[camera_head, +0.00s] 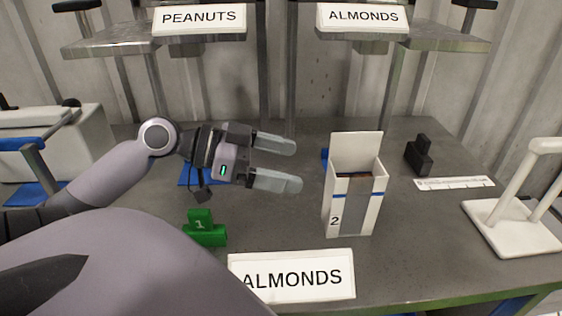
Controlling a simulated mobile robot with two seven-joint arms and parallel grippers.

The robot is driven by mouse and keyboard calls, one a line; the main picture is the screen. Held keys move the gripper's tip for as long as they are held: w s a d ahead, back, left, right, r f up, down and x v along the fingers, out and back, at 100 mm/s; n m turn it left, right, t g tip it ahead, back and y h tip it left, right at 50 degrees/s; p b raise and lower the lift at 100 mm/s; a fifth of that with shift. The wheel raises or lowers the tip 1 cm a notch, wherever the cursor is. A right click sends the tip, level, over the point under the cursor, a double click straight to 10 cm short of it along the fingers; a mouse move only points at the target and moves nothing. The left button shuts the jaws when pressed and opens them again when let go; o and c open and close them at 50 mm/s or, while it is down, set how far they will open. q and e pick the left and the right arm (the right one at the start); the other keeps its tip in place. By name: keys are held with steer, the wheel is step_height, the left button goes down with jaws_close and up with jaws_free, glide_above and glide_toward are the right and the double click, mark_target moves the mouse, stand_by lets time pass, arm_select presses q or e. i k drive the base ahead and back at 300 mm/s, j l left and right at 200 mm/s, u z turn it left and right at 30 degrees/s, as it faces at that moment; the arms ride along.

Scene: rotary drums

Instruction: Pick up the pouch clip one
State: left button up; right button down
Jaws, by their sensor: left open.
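The pouch clip one is a green clip marked "1" (206,230) on the grey table, at the lower left of the table's middle. My left gripper (288,165) comes in from the left and is open and empty, its two pale fingers pointing right. In the picture it lies above and to the right of the green clip, apart from it. My right gripper is not in view.
A white box marked "2" (367,205) stands open right of my gripper. A black clip-like block (418,157), a white ruler strip (455,184) and a white stand (510,226) are further right. An "ALMONDS" sign (297,276) is at the front. Blue pieces lie behind my gripper.

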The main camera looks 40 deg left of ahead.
mark_target(201, 227)
steer(key=k+l, duration=0.75)
steer(key=l, duration=0.2)
